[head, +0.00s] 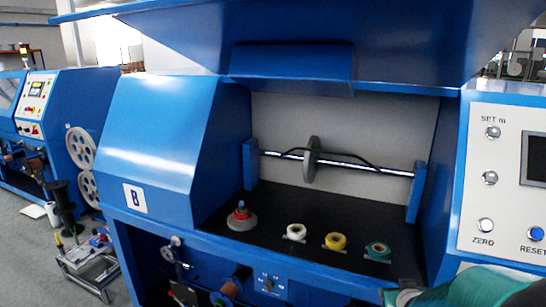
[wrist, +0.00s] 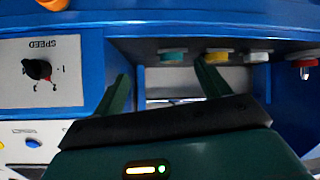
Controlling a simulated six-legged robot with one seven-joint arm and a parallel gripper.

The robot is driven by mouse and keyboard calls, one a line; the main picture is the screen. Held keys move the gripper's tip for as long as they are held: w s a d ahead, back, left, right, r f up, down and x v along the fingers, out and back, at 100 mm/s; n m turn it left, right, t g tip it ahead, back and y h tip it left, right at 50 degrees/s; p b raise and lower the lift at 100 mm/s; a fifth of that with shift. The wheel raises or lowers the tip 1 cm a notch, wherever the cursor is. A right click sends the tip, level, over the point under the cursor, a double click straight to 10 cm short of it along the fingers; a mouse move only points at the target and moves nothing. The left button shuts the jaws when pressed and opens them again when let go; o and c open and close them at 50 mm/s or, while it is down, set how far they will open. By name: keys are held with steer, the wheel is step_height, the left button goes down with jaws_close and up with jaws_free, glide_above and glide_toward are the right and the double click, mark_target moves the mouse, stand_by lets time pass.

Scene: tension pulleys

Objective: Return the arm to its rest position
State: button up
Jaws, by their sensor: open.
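My gripper (wrist: 162,76) is open in the wrist view, with its two dark green fingers apart and nothing held between them. Part of my green arm shows at the bottom right corner of the head view, in front of the machine. The wrist view is upside down. It shows a panel marked SPEED with a black knob (wrist: 37,69) left of the fingers. Beyond the fingertips, a teal roll (wrist: 173,56) and a yellow roll (wrist: 217,56) show on the machine's shelf, apart from the gripper.
The blue machine (head: 150,130) has a raised hood above a dark shelf. The shelf holds a red-topped piece (head: 241,216), a white roll (head: 296,231), a yellow roll (head: 335,241) and a teal roll (head: 377,251). A shaft (head: 385,170) carries a grey disc (head: 311,160).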

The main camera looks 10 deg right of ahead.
steer(key=s+a+r+n+g+y, duration=0.1)
steer(key=s+a+r, duration=0.1)
steer(key=a+r, duration=0.3)
steer(key=s+a+r+g+y, duration=0.1)
steer(key=s+a+r, duration=0.15)
steer(key=a, duration=0.55)
steer(key=s+a+r+n+g+y, duration=0.1)
steer(key=s+a+r, duration=0.4)
steer(key=s+a, duration=0.6)
steer(key=shift+s+n+g+y, duration=0.4)
steer(key=shift+s+g+y, duration=0.15)
steer(key=shift+y, duration=0.25)
